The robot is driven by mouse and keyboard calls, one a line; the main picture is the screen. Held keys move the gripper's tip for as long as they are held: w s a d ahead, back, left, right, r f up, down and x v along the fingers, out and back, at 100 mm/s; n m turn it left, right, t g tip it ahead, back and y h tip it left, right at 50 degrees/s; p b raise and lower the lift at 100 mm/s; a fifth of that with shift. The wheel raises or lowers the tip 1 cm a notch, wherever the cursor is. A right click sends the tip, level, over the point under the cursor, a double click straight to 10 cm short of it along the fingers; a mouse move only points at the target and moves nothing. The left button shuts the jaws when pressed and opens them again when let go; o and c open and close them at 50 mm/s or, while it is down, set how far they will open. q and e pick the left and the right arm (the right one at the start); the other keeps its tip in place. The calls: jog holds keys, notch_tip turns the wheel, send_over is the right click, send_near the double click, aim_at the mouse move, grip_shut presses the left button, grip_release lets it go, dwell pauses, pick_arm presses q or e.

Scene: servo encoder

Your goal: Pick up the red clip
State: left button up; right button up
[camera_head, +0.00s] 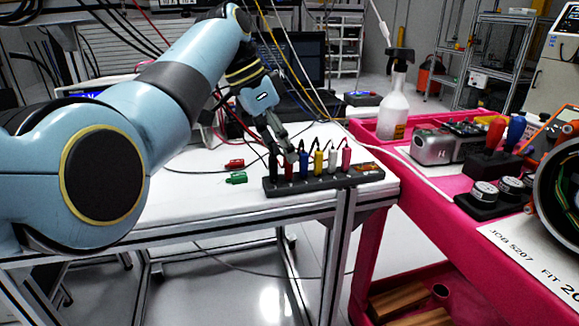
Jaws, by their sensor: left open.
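My left gripper (288,150) is open. It points down over the left end of a black rack (310,184) on the white table. A red clip (289,170) stands in the rack just below its fingertips, partly covered by them; I cannot tell whether they touch. Black, blue (304,163), yellow (318,162) and white (332,160) clips and another red one (346,155) also stand in the rack. My right gripper is not in view.
The white table (190,190) is mostly clear left of the rack. Thin cables run over it.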

aim_at(288, 173)
pick_arm(q)
jog(key=x, duration=0.3)
jog(key=shift+w+f, duration=0.15)
jog(key=shift+f, duration=0.15)
jog(key=shift+c, duration=0.4)
grip_shut()
